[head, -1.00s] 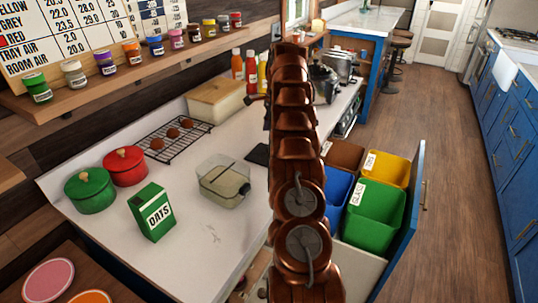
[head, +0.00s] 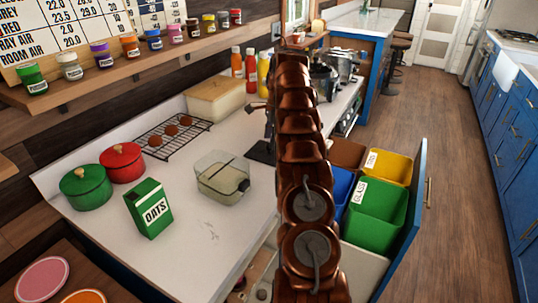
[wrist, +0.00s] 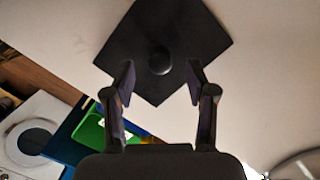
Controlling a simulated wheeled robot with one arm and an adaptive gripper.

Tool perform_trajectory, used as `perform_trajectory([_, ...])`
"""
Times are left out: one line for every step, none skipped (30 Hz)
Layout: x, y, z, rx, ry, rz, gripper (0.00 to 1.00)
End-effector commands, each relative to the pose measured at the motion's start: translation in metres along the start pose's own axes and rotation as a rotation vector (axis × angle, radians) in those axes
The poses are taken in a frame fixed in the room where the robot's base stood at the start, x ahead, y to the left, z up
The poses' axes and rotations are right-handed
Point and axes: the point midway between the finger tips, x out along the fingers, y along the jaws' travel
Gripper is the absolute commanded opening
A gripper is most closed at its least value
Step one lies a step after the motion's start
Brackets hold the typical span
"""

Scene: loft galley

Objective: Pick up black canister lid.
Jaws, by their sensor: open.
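The black canister lid (wrist: 170,40) is a flat dark square with a round knob in the middle, lying on the pale counter. In the head view the lid (head: 261,153) shows just left of my arm, which hides part of it. My gripper (wrist: 160,78) is open in the wrist view. Its two fingers are apart, at the lid's near edges, with the knob between and slightly beyond their tips. Nothing is held. In the head view my gripper is mostly hidden behind my arm. I cannot tell its exact height above the lid.
A clear canister (head: 222,180) stands left of the lid, with a cooling rack (head: 172,138) and a cream box (head: 214,100) behind. Sauce bottles (head: 250,68) stand beyond. Coloured bins (head: 376,212) sit in an open pull-out at right.

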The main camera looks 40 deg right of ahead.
Motion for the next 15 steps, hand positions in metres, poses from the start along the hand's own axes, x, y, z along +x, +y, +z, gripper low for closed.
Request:
perform_trajectory([0.000,0.001,0.000,0.000,0.000,0.001,0.56])
perform_trajectory([0.002,0.001,0.000,0.000,0.000,0.002,0.56])
perform_trajectory([0.004,0.002,0.001,0.000,-0.001,0.004,0.56])
perform_trajectory([0.006,0.002,0.001,0.000,-0.001,0.004,0.56])
perform_trajectory([0.008,0.002,0.000,0.001,-0.001,0.003,0.56])
perform_trajectory([0.010,0.001,0.000,0.001,0.000,0.000,0.56])
perform_trajectory([0.013,0.001,0.000,0.001,0.000,0.000,0.56])
perform_trajectory([0.016,0.001,0.000,0.000,0.000,0.001,0.56])
perform_trajectory([0.020,0.001,0.001,-0.001,0.000,0.003,0.56])
perform_trajectory([0.022,0.001,0.001,-0.001,0.000,0.004,0.56])
perform_trajectory([0.025,0.001,0.001,0.000,0.000,0.004,0.56])
perform_trajectory([0.027,0.001,0.000,0.000,0.000,0.002,0.56])
perform_trajectory([0.028,0.001,0.000,0.001,0.000,0.001,0.56])
perform_trajectory([0.029,0.001,0.000,0.001,0.000,0.000,0.56])
perform_trajectory([0.031,0.001,0.000,0.001,0.000,-0.001,0.56])
